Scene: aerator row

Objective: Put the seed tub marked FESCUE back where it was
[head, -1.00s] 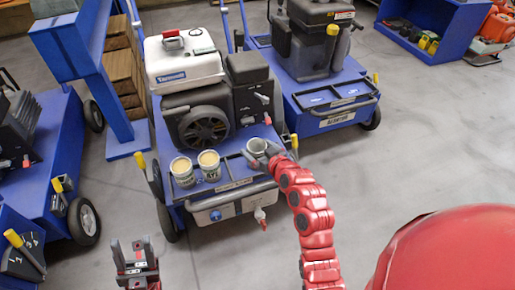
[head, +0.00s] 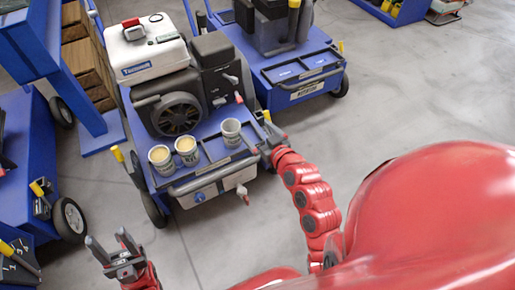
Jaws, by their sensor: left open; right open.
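Three small tubs stand upright on the blue deck of the middle machine. The left tub (head: 161,160) and the middle tub (head: 187,152) show pale yellowish tops. The right tub (head: 231,133) is grey with a grey inside and stands a little apart from them. Their markings are too small to read, so I cannot tell which says FESCUE. My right gripper (head: 268,138) is open and empty, just right of the grey tub at the deck's right corner. My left gripper (head: 112,247) is open and empty at the lower left, over the floor, away from the tubs.
The machine's engine (head: 185,95) and white tank (head: 145,50) rise behind the tubs. A front rail (head: 205,178) edges the blue deck (head: 208,140). Another blue machine (head: 300,75) stands at the back right. A blue cart (head: 30,170) is at left. Grey floor (head: 400,110) is open at right.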

